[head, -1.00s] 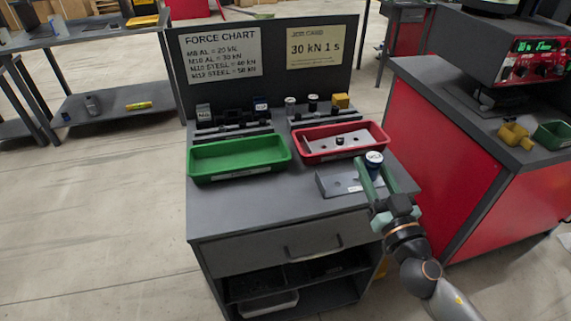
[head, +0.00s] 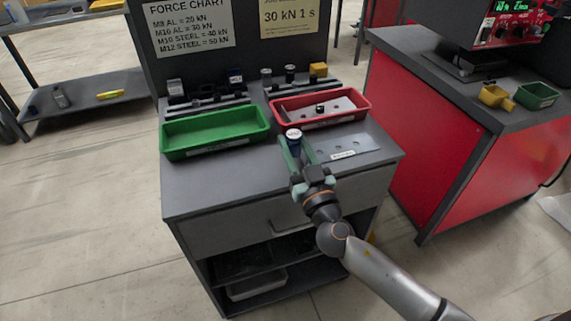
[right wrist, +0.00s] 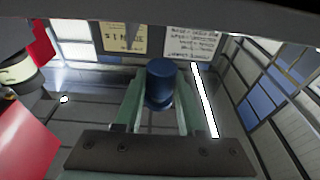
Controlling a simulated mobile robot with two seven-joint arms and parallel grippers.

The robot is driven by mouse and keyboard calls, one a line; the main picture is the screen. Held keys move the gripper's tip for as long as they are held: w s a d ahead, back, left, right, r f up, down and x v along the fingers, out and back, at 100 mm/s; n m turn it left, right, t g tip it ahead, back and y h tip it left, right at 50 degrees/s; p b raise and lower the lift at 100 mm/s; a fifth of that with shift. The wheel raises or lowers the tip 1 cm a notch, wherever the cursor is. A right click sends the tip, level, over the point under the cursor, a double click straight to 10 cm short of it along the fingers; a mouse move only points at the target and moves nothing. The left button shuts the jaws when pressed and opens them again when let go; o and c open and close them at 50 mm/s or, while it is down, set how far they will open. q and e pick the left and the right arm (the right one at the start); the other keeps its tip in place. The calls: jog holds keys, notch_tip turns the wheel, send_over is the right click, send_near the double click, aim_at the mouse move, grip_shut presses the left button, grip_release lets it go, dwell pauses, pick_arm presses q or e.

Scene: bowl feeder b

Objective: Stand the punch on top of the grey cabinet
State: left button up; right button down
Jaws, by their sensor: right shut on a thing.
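My right gripper (head: 297,158) is shut on the punch (head: 293,136), a dark blue cylinder with a pale top in the head view. The punch also shows as a blue cylinder between the two green fingers in the right wrist view (right wrist: 160,84). It looks upright, over the grey cabinet (head: 205,195), beside the left end of a flat metal plate. Its lower part is hidden by the fingers in the head view, so I cannot tell whether it touches the cabinet top. My left gripper is not in view.
On the cabinet are a green tray (head: 215,145), a red tray (head: 290,122) with a metal part, and the drilled plate (head: 365,145). Small blocks and cylinders stand on racks behind. The front left of the top is clear. A red-sided bench (head: 425,140) stands right.

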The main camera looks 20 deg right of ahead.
aim_at(286, 169)
jog(key=shift+w+a+f, duration=0.2)
jog(key=shift+a+f, duration=0.25)
jog(key=shift+f, duration=0.1)
jog(key=f, duration=0.2)
jog(key=f+b, duration=0.1)
jog(key=shift+w+a+f, duration=0.15)
jog(key=shift+w+a, duration=0.05)
jog(key=shift+a, duration=0.1)
jog(key=shift+f, duration=0.3)
jog(key=c, duration=0.6)
grip_release()
jog(key=shift+c, duration=0.2)
jog(key=shift+o, duration=0.7)
jog(key=shift+s, duration=0.1)
